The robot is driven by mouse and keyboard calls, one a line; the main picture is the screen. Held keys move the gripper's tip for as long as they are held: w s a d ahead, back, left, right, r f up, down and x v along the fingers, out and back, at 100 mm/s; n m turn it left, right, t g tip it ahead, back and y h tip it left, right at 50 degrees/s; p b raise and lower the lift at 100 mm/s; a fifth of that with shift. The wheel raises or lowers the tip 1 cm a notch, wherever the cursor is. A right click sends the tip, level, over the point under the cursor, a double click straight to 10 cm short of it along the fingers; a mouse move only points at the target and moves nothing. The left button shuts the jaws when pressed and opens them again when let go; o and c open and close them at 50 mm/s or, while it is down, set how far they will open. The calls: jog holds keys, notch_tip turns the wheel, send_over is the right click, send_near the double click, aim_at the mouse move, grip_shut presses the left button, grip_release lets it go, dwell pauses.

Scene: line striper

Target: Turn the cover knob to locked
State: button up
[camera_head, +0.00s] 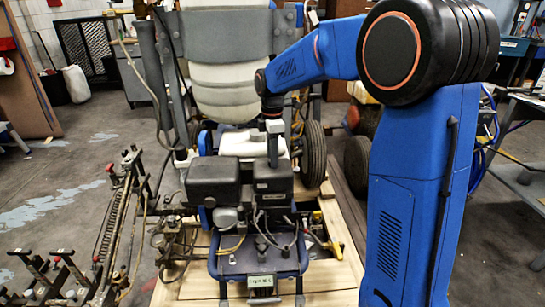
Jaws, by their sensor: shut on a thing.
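The line striper stands in the middle, with its black engine housing (212,182) on a blue frame. A second black block, the engine cover (272,178), sits right of it. My gripper (274,160) points straight down from the blue arm onto the top of this cover. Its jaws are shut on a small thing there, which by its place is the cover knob. The knob is hidden by the jaws, and its turn position cannot be read from this view.
A white tank (225,80) stands behind the engine, and a black wheel (314,155) is close on the right. The striper rests on a wooden pallet (335,270). Levers and a spring rack (115,225) stand at left. Grey floor (60,190) is open at far left.

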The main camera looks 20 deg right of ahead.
dwell(0.3)
jog(key=o, duration=1.1)
jog(key=shift+c, duration=0.2)
notch_tip(320, 180, up, 17)
jog(key=shift+w+r, duration=0.2)
jog(key=shift+w, duration=0.1)
jog(key=shift+s, duration=0.1)
